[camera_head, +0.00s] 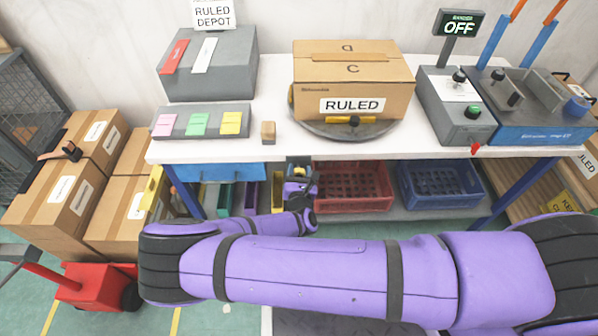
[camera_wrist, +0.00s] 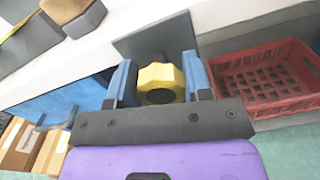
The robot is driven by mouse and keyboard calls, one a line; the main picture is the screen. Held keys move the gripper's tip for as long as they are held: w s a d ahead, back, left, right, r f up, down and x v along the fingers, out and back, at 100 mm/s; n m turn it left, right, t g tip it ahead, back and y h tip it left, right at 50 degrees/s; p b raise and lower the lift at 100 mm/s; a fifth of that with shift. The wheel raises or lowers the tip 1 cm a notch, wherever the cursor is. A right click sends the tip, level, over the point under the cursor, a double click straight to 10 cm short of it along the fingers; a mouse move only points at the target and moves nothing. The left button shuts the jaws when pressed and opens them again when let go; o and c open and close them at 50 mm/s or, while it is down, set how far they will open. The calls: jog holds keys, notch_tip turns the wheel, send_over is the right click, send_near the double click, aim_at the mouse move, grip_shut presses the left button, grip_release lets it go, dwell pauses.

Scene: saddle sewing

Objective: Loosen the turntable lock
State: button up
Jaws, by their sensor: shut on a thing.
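A yellow lobed knob (camera_wrist: 160,80) with a dark centre sits in front of a grey plate (camera_wrist: 156,42) at the table's front edge. I take it for the turntable lock. My gripper (camera_wrist: 160,84) has its two blue fingers on either side of the knob and is shut on it. In the head view my gripper (camera_head: 299,168) is at the table's front edge, left of and below the turntable (camera_head: 316,127). The round grey turntable carries a cardboard box marked RULED (camera_head: 352,82). A black bar with yellow (camera_head: 354,121) shows at the turntable's front.
A wooden block (camera_head: 268,132) and a tray of coloured cards (camera_head: 202,121) lie left of the turntable. A control box (camera_head: 458,110) with an OFF display (camera_head: 459,24) stands right. Red (camera_head: 352,188) and blue (camera_head: 438,185) crates sit under the table, close to my arm.

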jog(key=n, duration=0.5)
jog(key=shift+a, duration=0.1)
jog(key=n, duration=1)
jog(key=shift+a+f, duration=0.15)
jog(key=n, duration=0.5)
jog(key=shift+f, duration=0.1)
dwell(0.4)
jog(key=o, duration=0.9)
jog(key=shift+s, duration=0.15)
